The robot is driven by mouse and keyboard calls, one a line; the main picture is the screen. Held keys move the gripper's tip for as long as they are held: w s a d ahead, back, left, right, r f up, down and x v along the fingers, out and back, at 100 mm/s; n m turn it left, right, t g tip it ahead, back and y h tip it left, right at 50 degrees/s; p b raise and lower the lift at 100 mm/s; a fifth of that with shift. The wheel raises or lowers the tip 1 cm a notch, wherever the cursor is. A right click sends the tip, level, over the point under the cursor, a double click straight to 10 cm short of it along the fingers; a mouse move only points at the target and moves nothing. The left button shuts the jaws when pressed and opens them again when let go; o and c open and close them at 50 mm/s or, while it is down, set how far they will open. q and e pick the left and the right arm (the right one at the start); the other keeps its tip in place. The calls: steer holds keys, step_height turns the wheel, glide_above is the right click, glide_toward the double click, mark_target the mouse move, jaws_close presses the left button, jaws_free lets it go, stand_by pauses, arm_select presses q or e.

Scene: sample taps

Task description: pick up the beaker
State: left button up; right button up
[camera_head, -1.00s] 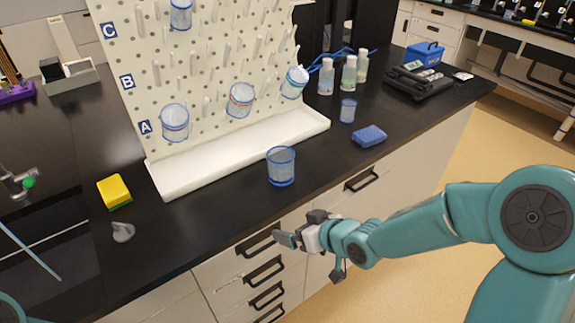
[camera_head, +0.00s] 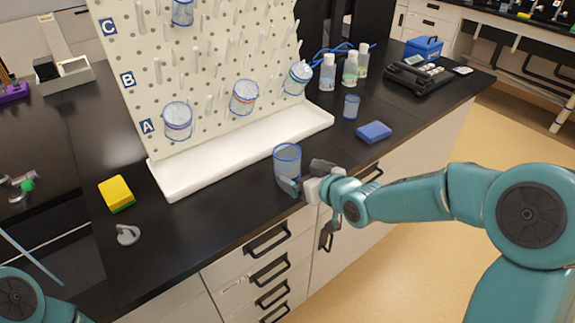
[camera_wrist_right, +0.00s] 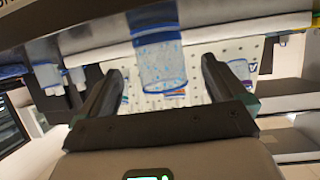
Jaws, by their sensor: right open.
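The beaker (camera_head: 286,160) is clear with a blue rim and stands upright on the black bench, in front of the white drying rack's tray. My right gripper (camera_head: 304,178) is open at the beaker's front right side, with one finger overlapping its lower part in the head view. In the right wrist view the beaker (camera_wrist_right: 160,65) shows ahead between the two spread fingers (camera_wrist_right: 162,85). Whether a finger touches it I cannot tell. My left gripper does not show; only a piece of my left arm is at the lower left corner.
A pegboard rack (camera_head: 215,65) with several beakers hung on it stands behind, over a white tray (camera_head: 245,152). A small blue cup (camera_head: 351,107), a blue sponge (camera_head: 374,132) and bottles (camera_head: 350,70) are to the right. A yellow sponge (camera_head: 117,193) and a grey piece (camera_head: 127,235) lie left.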

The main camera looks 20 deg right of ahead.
steer(key=shift+w+a, duration=0.3)
steer(key=shift+w+f, duration=0.1)
steer(key=shift+w, duration=0.2)
steer(key=x, duration=0.2)
steer(key=p+x, duration=0.1)
steer(key=x, duration=0.1)
steer(key=shift+w+p, duration=0.3)
steer(key=shift+w, duration=0.15)
steer(key=shift+w+f, duration=0.15)
steer(key=shift+w, duration=0.2)
steer(key=shift+s+a, duration=0.1)
steer(key=c, duration=1.1)
step_height(320, 180, up, 12)
steer(key=p, duration=0.1)
step_height(320, 180, up, 8)
steer(key=p, duration=0.6)
glide_above(295, 168)
steer(key=w, duration=0.3)
steer(key=shift+a, duration=0.45)
